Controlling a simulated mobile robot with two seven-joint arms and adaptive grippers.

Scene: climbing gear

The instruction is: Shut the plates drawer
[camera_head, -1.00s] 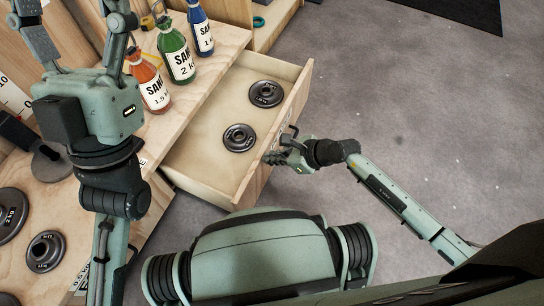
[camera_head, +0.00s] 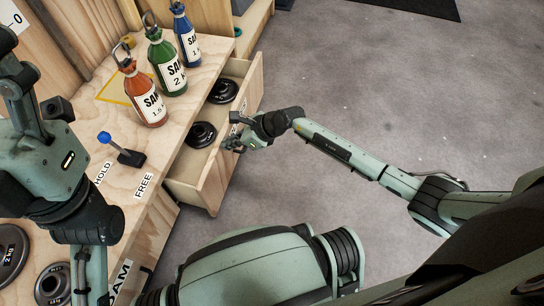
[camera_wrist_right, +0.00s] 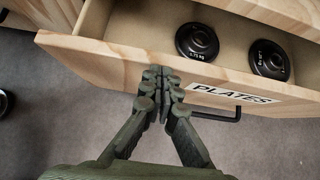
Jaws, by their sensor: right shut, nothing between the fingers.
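The plates drawer (camera_head: 213,172) is partly open below the wooden bench, with two black plates inside, one nearer (camera_head: 201,134) and one farther (camera_head: 223,91). In the right wrist view the drawer front (camera_wrist_right: 112,62) carries a "PLATES" label (camera_wrist_right: 232,95) and a black bar handle (camera_wrist_right: 222,116). My right gripper (camera_head: 232,141) is shut and empty, its fingertips at the drawer front; it also shows in the right wrist view (camera_wrist_right: 160,80), beside the label, left of the handle. My left arm is at the left of the head view; its fingertips are out of the picture.
Orange (camera_head: 145,95), green (camera_head: 166,65) and blue (camera_head: 186,38) sand bottles stand on the bench. A blue-knobbed lever (camera_head: 122,150) sits by the "HOLD" and "FREE" labels. More black plates (camera_head: 52,284) lie at lower left. The grey floor (camera_head: 370,90) at right is clear.

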